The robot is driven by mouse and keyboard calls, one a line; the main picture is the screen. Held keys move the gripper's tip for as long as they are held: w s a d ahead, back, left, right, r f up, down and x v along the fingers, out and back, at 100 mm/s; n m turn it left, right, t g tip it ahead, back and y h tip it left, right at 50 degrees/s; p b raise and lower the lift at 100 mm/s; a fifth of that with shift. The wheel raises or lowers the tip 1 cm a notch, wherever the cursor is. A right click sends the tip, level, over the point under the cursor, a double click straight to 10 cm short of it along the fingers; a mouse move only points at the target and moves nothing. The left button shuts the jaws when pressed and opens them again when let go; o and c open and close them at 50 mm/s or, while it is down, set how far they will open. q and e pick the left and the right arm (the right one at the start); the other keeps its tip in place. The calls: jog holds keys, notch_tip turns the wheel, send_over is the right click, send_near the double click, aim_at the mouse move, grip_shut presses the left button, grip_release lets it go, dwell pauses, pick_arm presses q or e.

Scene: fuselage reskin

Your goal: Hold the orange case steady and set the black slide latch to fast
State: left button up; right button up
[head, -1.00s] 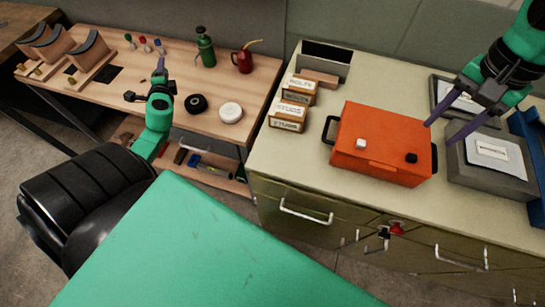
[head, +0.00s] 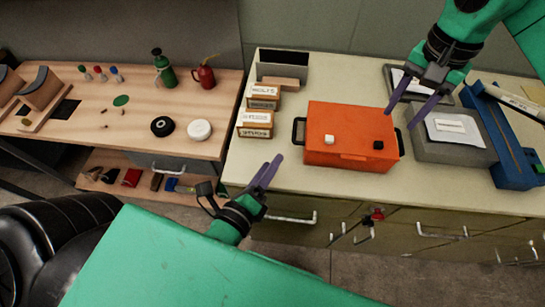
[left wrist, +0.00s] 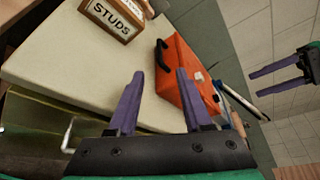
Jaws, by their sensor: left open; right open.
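The orange case (head: 345,122) lies on the pale cabinet top, with a black handle at each end. A white knob (head: 329,140) and a black knob (head: 378,145), likely the slide latch, sit on its top; the latch setting is too small to read. My left gripper (head: 272,162) is open and empty, in front and left of the case. In the left wrist view the case (left wrist: 188,68) shows beyond the open fingers (left wrist: 160,74), near a black handle. My right gripper (head: 400,119) is open, its fingers above the case's right end; contact cannot be told.
Boxes labelled studs (head: 255,130) and bolts (head: 263,98) stand left of the case. A grey box (head: 475,145) with a paper sits close on its right, then a blue tool (head: 515,160). A wooden bench (head: 130,110) is at left. Drawer handles stick out in front.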

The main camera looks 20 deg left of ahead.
pick_arm(q)
jog(key=x, duration=1.4)
jog(key=shift+w+f, duration=0.2)
jog(key=shift+w, duration=0.15)
jog(key=shift+s, duration=0.1)
jog(key=shift+c, duration=0.6)
grip_shut()
